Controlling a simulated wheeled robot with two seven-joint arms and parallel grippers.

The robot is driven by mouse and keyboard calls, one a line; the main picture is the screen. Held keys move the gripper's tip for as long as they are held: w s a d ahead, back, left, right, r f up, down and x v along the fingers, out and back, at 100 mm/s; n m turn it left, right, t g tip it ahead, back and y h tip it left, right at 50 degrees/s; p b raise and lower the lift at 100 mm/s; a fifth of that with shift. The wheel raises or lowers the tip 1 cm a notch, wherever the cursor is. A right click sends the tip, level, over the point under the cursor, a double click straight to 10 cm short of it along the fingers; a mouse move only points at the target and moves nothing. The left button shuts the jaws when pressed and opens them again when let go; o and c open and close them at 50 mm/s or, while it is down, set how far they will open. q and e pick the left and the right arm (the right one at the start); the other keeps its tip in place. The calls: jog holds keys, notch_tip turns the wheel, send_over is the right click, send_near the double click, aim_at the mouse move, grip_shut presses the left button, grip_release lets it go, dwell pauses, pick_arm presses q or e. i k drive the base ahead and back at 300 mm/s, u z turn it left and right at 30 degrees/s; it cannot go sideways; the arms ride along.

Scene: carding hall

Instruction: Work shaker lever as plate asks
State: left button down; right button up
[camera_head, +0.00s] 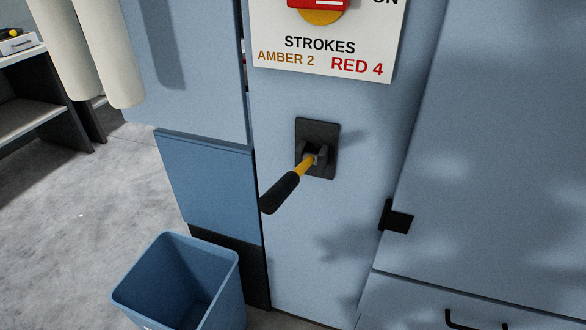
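The shaker lever (283,190) has a yellow shaft and a black grip. It comes out of a dark bracket plate (329,136) on the blue machine front and points down to the left. Above it is a white plate (322,48) reading "STROKES", "AMBER 2" and "RED 4". At its top edge a red piece with white marks sits over an amber round shape, beside the word "ON"; the upper part is cut off. Neither of my grippers is in view, and nothing touches the lever.
An open blue bin (180,283) stands on the floor at the lower left, below the lever. A black catch (396,217) and a dark handle (478,322) stick out of the panels at right. A shelf unit (40,115) stands at far left. Grey floor is clear between.

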aim_at(269, 203)
jog(key=u, duration=1.3)
jog(key=k, duration=0.8)
jog(key=z, duration=1.25)
